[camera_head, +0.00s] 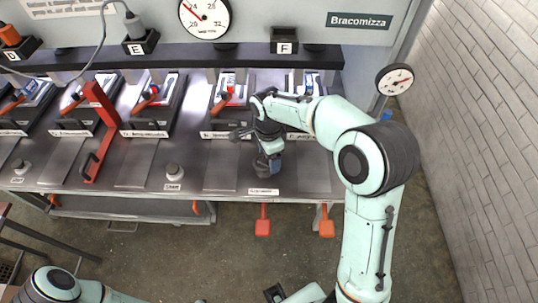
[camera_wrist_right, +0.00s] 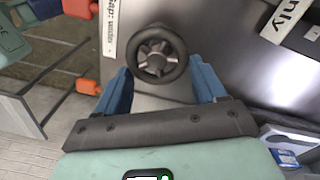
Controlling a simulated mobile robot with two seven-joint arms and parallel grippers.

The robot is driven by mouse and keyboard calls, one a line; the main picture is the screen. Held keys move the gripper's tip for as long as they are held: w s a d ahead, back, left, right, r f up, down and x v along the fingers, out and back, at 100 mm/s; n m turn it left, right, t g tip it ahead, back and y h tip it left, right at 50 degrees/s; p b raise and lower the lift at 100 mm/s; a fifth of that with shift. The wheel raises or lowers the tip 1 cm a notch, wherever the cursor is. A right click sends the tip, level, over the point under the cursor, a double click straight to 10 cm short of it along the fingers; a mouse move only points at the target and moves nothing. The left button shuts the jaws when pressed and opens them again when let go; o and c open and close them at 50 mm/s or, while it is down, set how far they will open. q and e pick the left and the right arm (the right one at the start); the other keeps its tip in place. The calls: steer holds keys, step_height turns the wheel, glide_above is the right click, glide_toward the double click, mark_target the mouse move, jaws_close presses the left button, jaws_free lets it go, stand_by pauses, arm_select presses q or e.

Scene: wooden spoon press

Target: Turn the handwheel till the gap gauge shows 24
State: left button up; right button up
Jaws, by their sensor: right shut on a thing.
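The handwheel (camera_wrist_right: 159,55) is a small dark spoked wheel on the press bench front, shown in the right wrist view beside a label strip starting "Gap". My right gripper (camera_wrist_right: 160,84) has its blue fingers on either side of the wheel, shut on it. In the head view my right gripper (camera_head: 268,165) reaches down to the bench front and hides the wheel. The round dial (camera_head: 205,17) at the top has marks 20, 24, 28 and 32; its red needle points up and left, near the 20 to 24 side. A teal and dark part at the bottom edge may be my left gripper.
A second small dial (camera_head: 395,79) stands at the right. A red upright lever (camera_head: 96,130) and several tool stations line the bench. Two small knobs (camera_head: 174,171) sit left on the bench front. Red and orange pedals (camera_head: 263,220) hang below. Bare floor lies in front.

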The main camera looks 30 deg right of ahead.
steer(key=shift+r, duration=0.1)
steer(key=o, duration=0.7)
step_height(320, 180, up, 8)
steer(key=shift+w+f+p, duration=0.2)
steer(key=shift+f+p, duration=0.05)
steer(key=shift+p, duration=0.2)
steer(key=shift+s+f, duration=0.1)
